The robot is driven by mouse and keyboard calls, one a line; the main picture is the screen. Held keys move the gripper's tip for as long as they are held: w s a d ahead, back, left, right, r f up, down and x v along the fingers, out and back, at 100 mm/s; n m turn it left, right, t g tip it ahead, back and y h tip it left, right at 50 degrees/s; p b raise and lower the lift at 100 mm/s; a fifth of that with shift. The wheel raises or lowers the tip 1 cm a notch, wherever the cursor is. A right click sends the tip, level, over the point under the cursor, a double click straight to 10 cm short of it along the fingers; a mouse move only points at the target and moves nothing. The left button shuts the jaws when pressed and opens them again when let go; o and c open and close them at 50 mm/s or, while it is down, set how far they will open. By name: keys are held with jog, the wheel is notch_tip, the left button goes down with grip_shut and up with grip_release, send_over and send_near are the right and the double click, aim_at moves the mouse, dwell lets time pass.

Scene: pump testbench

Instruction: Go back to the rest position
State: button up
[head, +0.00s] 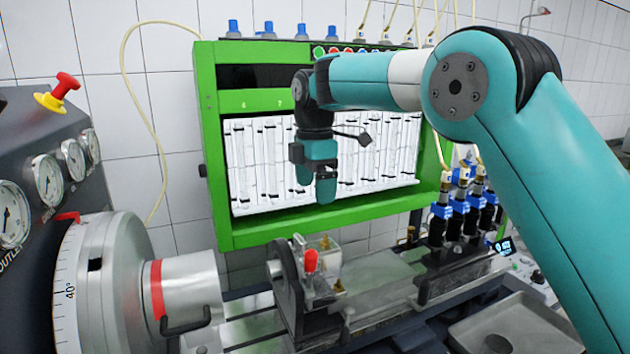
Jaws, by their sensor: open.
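My gripper (316,190) hangs from my teal arm in the middle of the head view, in front of the white panel of the green cabinet (225,190). Its fingers point down and are open, with nothing seen between them. In the picture it is above the clamp fixture (290,290) with a red knob (310,261), and apart from it.
A dial drum (110,285) with a silver coupling stands at left, below a gauge panel with a red emergency button (66,85). Blue-and-black injectors (455,215) stand at right. A grey tray (515,325) lies at lower right. Free air surrounds the gripper.

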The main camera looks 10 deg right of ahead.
jog(key=s+f+m+y+b, duration=0.1)
jog(key=s+m, duration=0.3)
jog(key=s, duration=0.8)
jog(key=s+d+f+m+y+b, duration=0.1)
jog(key=s+f+m, duration=0.3)
jog(key=s, duration=0.8)
jog(key=s+f+m+y+b, duration=0.1)
jog(key=s+m, duration=0.4)
jog(key=s, duration=0.7)
notch_tip(320, 180, down, 2)
jog(key=shift+d+y+b, duration=0.3)
jog(key=shift+d+y, duration=0.1)
jog(key=shift+y, duration=0.2)
